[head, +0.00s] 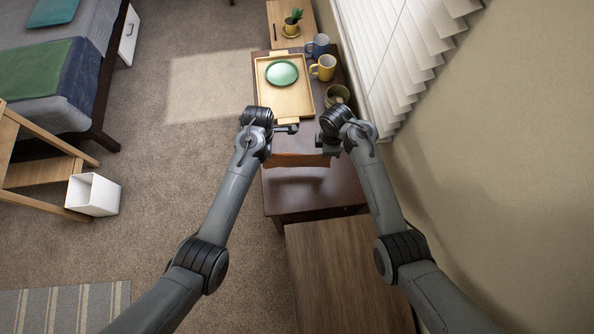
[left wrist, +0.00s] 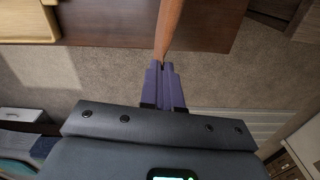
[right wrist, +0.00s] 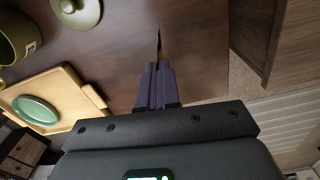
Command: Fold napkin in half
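The napkin is a rust-brown cloth (head: 298,160) held up over the dark desk, between my two grippers in the head view. My left gripper (head: 292,129) is shut on one edge; in the left wrist view the cloth (left wrist: 170,28) runs away from its purple fingers (left wrist: 162,68). My right gripper (head: 326,147) is shut on the other side; in the right wrist view the cloth (right wrist: 158,44) shows only as a thin edge beyond the fingertips (right wrist: 154,70). A dark shadow lies on the desk below the cloth. My arms partly hide the napkin's upper edge.
A wooden tray (head: 297,103) with a green plate (head: 282,73) stands behind the grippers. The desk front (head: 300,205) is clear.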

